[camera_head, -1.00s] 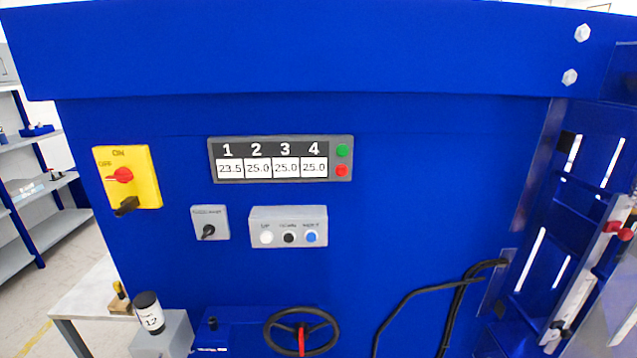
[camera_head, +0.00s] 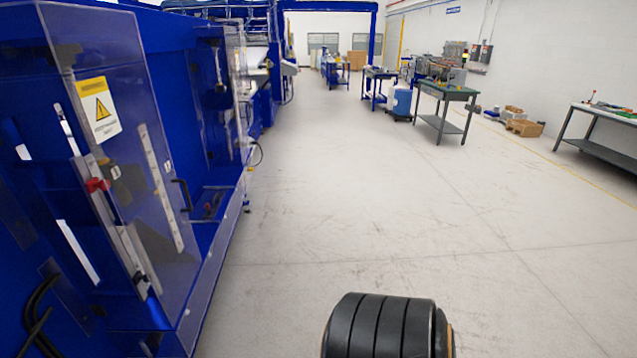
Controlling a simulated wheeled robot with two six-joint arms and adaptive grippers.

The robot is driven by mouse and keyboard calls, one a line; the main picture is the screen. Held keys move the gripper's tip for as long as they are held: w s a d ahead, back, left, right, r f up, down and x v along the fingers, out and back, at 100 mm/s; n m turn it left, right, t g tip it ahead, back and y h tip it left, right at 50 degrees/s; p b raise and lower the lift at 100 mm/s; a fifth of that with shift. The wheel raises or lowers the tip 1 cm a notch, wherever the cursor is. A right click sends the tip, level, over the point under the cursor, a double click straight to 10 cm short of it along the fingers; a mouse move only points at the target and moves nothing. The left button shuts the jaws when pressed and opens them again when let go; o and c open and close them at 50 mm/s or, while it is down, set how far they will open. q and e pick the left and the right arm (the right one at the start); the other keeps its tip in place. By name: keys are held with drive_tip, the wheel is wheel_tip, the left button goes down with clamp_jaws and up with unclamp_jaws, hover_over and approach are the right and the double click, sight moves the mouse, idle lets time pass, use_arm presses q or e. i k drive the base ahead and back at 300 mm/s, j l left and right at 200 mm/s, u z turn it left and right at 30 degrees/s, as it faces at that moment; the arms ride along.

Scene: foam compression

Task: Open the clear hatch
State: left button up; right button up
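The clear hatch (camera_head: 150,130) is a transparent panel on the blue machine at the left of the head view. It carries a yellow and white warning label (camera_head: 98,110) and a small black handle (camera_head: 181,194) near its right edge. The hatch looks closed. Behind it are metal rulers or rails and a red knob (camera_head: 97,185). Neither of my grippers is in view. A black ribbed part (camera_head: 378,326) at the bottom middle is probably a piece of my own arm.
The blue machine (camera_head: 185,50) runs along the left side into the distance. Open grey floor (camera_head: 400,220) lies to its right. Green workbenches (camera_head: 447,94) and a grey table (camera_head: 600,115) stand farther off along the right wall. Black cables (camera_head: 38,310) hang at lower left.

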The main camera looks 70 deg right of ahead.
sight(217, 195)
drive_tip(key=z, duration=1.4)
drive_tip(key=u, duration=0.25)
drive_tip(key=i+l+u, duration=0.5)
drive_tip(key=u, duration=0.2)
drive_tip(key=i+l+u, duration=0.2)
drive_tip(key=l+u, duration=0.15)
drive_tip(key=l, duration=0.15)
drive_tip(key=i+l, duration=0.15)
drive_tip(key=l, duration=0.25)
drive_tip(key=i+l, duration=0.15)
drive_tip(key=l, duration=0.25)
drive_tip(key=i+l+u, duration=0.1)
drive_tip(key=l, duration=0.3)
drive_tip(key=i+l, duration=0.15)
drive_tip(key=l, duration=0.25)
drive_tip(key=i+l+u, duration=0.1)
drive_tip(key=l, duration=0.3)
drive_tip(key=i+l, duration=0.15)
drive_tip(key=l, duration=0.25)
drive_tip(key=i+l, duration=0.1)
drive_tip(key=l, duration=0.3)
drive_tip(key=u, duration=0.05)
